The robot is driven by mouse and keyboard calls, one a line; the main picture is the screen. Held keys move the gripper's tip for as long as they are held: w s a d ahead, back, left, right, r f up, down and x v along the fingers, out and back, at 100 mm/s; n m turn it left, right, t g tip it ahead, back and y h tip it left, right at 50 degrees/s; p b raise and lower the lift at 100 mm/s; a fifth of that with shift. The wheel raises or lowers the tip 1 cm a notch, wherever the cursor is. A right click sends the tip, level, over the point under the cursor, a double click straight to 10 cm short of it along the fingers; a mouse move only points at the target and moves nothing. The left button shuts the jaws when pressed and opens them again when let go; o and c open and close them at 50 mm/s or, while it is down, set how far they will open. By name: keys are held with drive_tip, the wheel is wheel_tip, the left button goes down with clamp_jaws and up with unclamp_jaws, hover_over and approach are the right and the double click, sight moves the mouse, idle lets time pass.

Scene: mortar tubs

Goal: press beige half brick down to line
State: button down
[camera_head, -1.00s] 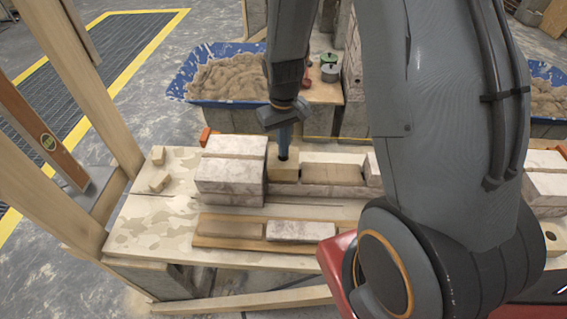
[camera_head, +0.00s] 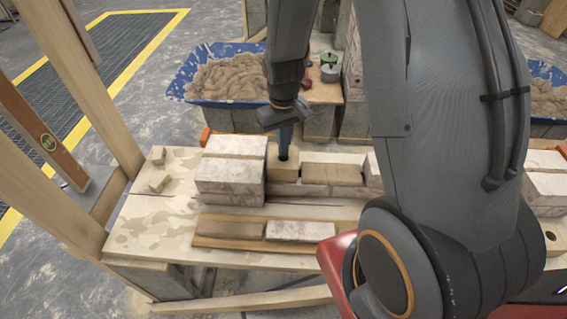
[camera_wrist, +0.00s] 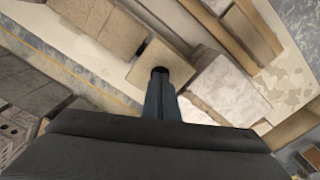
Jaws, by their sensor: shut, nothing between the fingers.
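The beige half brick (camera_head: 284,170) sits in the wall course, between the taller pale brick stack on its left and a brown brick (camera_head: 332,174) on its right. Its top stands a little above the brown brick. My gripper (camera_head: 284,155) points down with its fingers shut and empty, and its tips appear to touch the half brick's top. In the wrist view the dark fingertips (camera_wrist: 160,72) cover part of the half brick (camera_wrist: 178,58). I cannot make out a line, and the joint under the half brick is hidden.
The pale brick stack (camera_head: 232,172) stands close on the left. A brown brick and a pale brick (camera_head: 300,231) lie on a board in front. Two small wooden blocks (camera_head: 159,170) lie at the left. A blue mortar tub (camera_head: 228,75) stands behind.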

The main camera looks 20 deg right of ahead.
drive_tip(key=shift+f, duration=0.95)
idle(2.3)
drive_tip(key=shift+r, duration=0.15)
drive_tip(key=shift+r+p, duration=1.9)
drive_tip(key=shift+r, duration=0.5)
drive_tip(key=shift+s+r, duration=0.1)
drive_tip(key=shift+r, duration=0.25)
drive_tip(key=s+r+m+t+b, duration=0.1)
drive_tip(key=s+r, duration=1.1)
drive_tip(key=r, duration=0.1)
drive_tip(key=shift+w, duration=0.1)
idle(0.5)
